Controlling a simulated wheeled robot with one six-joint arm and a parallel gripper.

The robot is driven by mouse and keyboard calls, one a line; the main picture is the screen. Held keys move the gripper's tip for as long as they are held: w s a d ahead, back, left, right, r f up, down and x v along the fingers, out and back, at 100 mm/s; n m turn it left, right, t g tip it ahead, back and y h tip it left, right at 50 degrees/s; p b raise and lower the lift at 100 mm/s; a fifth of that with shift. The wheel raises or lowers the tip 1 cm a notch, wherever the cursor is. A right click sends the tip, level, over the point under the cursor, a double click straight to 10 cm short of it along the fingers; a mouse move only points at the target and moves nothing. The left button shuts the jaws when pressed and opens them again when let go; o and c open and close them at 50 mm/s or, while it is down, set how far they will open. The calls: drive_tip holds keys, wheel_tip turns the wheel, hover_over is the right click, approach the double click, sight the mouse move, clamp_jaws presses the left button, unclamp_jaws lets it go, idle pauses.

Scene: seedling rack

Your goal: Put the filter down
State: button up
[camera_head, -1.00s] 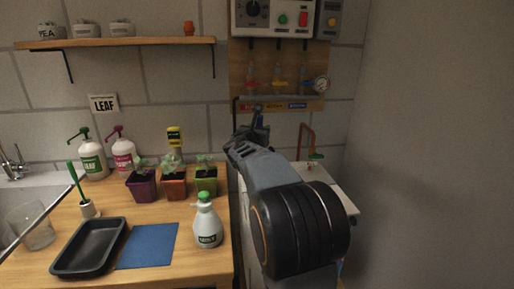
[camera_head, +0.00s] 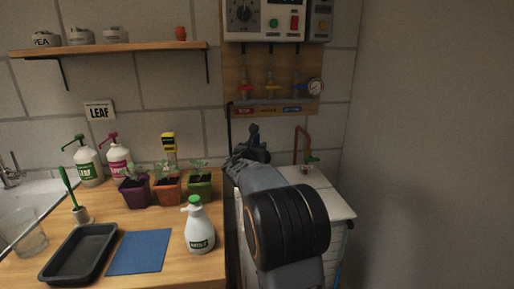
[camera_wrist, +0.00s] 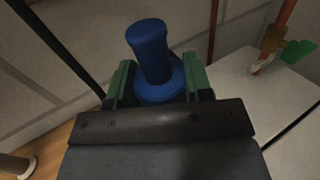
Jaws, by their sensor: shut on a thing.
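The filter looks like a blue round piece (camera_wrist: 148,52) with a narrower top and a wide flange, seen in the wrist view. My gripper (camera_wrist: 157,82) is shut on it, with a green-padded finger on each side. In the head view my gripper (camera_head: 252,145) is raised in front of the tiled wall, below the valve board. No surface touches the filter in the wrist view.
A white cabinet top (camera_head: 318,200) with a copper pipe and green-handled tap (camera_head: 308,160) is right of my arm. The wooden counter (camera_head: 205,268) at left holds a blue mat (camera_head: 140,252), black tray (camera_head: 78,254), spray bottle (camera_head: 199,228) and potted seedlings (camera_head: 167,190).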

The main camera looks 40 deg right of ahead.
drive_tip(key=shift+w+a+f+b, duration=0.15)
drive_tip(key=shift+a+f+b, duration=0.05)
drive_tip(key=shift+f+b, duration=0.45)
drive_tip(key=o, duration=0.9)
drive_tip(key=shift+d, duration=0.1)
drive_tip(key=shift+r, duration=0.1)
drive_tip(key=shift+r+p, duration=0.25)
drive_tip(key=shift+p, duration=0.1)
drive_tip(key=shift+r+p, duration=0.45)
drive_tip(key=shift+p, duration=0.05)
drive_tip(key=shift+f+v, duration=0.2)
drive_tip(key=shift+v, duration=3.6)
